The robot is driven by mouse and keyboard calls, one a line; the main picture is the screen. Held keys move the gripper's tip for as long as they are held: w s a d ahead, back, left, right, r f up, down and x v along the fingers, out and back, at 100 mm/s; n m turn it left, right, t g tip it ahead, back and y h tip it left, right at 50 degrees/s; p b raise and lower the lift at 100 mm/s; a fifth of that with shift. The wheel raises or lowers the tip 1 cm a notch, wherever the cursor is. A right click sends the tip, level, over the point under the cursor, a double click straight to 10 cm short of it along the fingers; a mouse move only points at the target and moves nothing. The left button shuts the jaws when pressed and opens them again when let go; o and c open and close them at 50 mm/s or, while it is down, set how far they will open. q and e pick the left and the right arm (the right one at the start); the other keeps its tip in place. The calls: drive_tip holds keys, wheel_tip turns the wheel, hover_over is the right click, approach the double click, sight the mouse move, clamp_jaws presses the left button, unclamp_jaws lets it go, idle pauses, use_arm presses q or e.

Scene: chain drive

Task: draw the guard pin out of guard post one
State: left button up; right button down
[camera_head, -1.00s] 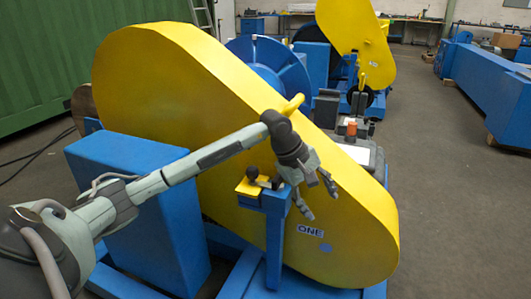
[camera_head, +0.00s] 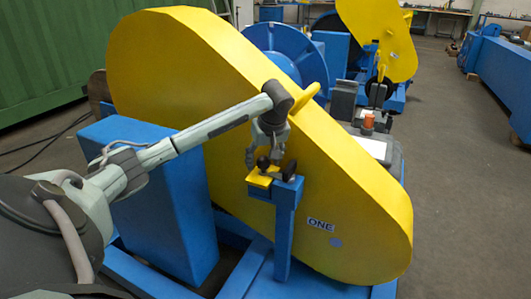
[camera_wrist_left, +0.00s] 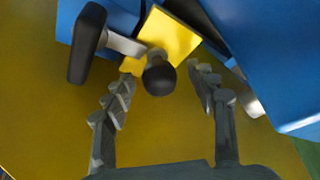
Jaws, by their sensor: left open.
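Guard post one (camera_head: 284,230) is a blue upright in front of the big yellow guard, near the label ONE (camera_head: 321,225). A yellow plate (camera_head: 258,181) sits at its top. The guard pin shows as a black ball knob (camera_head: 263,162) over this plate; its shank is hidden. The knob also shows in the left wrist view (camera_wrist_left: 158,77). My left gripper (camera_head: 264,154) is open, pointing down just above the plate, its fingers on either side of the knob. I cannot tell whether they touch it. My right gripper is not in view.
A dark lever handle (camera_head: 289,170) stands close beside the knob on the post top; it also shows in the left wrist view (camera_wrist_left: 87,43). The yellow guard (camera_head: 180,75) rises right behind my gripper. A blue box (camera_head: 150,200) stands left of the post.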

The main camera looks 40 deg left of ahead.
use_arm(q)
drive_tip(key=shift+w+a+f, duration=0.1)
drive_tip(key=shift+a+f, duration=0.05)
drive_tip(key=shift+f, duration=0.25)
drive_tip(key=shift+c, duration=0.2)
drive_tip(key=c, duration=1)
drive_tip(key=shift+c, duration=1.1)
clamp_jaws()
drive_tip(key=shift+r, duration=0.2)
